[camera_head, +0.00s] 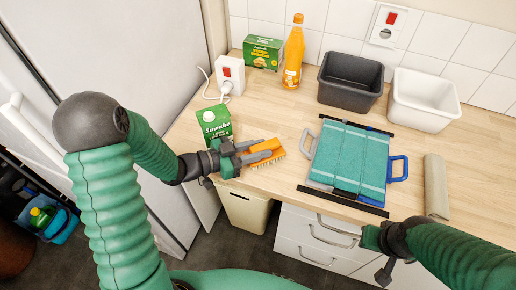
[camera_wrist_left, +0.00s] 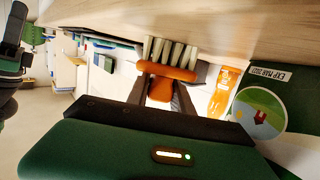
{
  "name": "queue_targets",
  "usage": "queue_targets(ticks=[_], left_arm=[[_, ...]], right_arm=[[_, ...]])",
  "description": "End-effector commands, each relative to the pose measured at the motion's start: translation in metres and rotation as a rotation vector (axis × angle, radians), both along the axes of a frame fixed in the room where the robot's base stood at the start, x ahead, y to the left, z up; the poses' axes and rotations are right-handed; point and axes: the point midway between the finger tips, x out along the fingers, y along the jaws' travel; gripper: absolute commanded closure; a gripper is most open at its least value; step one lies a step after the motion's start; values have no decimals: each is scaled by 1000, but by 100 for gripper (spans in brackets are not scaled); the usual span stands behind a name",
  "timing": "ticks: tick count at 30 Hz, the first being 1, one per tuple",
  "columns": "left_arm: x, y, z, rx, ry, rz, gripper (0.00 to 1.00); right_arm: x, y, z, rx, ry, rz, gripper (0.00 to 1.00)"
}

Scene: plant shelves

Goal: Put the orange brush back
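The orange brush (camera_head: 265,150) is at the front left part of the wooden counter, beside a green carton. My left gripper (camera_head: 256,150) reaches it from the left, with its fingers on either side of the brush's orange body. In the left wrist view the orange brush (camera_wrist_left: 165,72) sits between the two fingers (camera_wrist_left: 160,92), its pale bristles pointing away from the gripper. The fingers appear closed on it. My right gripper (camera_head: 378,250) is at the lower right, in front of the counter edge; its fingers are not clear.
A green carton (camera_head: 215,121) stands close to my left gripper. A teal-covered tray (camera_head: 350,160) lies right of the brush. A black bin (camera_head: 350,82), a white bin (camera_head: 423,100) and an orange bottle (camera_head: 294,55) stand at the back. The counter between is clear.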

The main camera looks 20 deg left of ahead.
Motion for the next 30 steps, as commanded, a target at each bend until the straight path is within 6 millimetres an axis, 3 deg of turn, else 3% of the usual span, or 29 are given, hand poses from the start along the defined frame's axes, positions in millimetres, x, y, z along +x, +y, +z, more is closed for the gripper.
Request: queue_targets(ticks=[1, 5, 16, 30], left_arm=[[0, 1, 0, 0, 0, 0, 67], [0, 3, 0, -1, 0, 0, 51], [-5, 9, 2, -1, 0, 3, 51], [-74, 83, 21, -2, -1, 4, 51]], right_arm=[[0, 0, 0, 0, 0, 0, 76], [0, 0, 0, 0, 0, 0, 76], [0, 0, 1, 0, 0, 0, 76], [0, 0, 6, 0, 0, 0, 76]])
